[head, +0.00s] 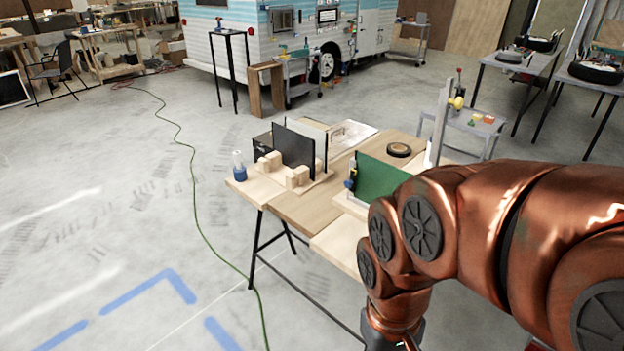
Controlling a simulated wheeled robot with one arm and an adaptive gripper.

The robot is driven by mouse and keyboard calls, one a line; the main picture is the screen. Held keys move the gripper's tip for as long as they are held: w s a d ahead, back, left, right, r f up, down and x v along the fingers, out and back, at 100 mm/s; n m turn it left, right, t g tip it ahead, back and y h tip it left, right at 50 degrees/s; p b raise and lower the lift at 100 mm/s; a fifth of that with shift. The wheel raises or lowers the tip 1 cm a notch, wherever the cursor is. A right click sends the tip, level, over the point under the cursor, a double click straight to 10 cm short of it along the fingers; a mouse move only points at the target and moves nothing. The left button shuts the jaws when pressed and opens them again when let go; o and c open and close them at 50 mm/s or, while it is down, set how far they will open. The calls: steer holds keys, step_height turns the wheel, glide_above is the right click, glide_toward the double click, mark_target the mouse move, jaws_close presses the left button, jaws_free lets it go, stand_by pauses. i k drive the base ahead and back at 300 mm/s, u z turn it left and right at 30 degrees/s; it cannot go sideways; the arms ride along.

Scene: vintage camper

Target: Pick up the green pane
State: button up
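The green pane (378,178) stands upright on the right part of the wooden work table (305,211). My copper-coloured arm covers its right side and lower right part. A blue and dark clamp-like piece (351,172) is at its left edge. My gripper is at the bottom of the head view, at the end of the arm; only a dark part of it shows and its fingers are cut off by the frame edge. It is below and in front of the pane, apart from it in the picture.
A dark pane (295,150) stands in wooden blocks (297,177) left of the green one. A blue bottle (239,168) is at the table's left corner. A black ring (398,150) and a tall metal post (438,135) are behind the pane. The floor at left is open, with a green cable (196,190).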

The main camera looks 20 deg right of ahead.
mark_target(376, 178)
steer(key=u, duration=0.9)
steer(key=i, duration=1.15)
steer(key=u, duration=0.4)
steer(key=i, duration=1.45)
steer(key=z, duration=1.4)
steer(key=i, duration=0.8)
steer(key=z, duration=0.85)
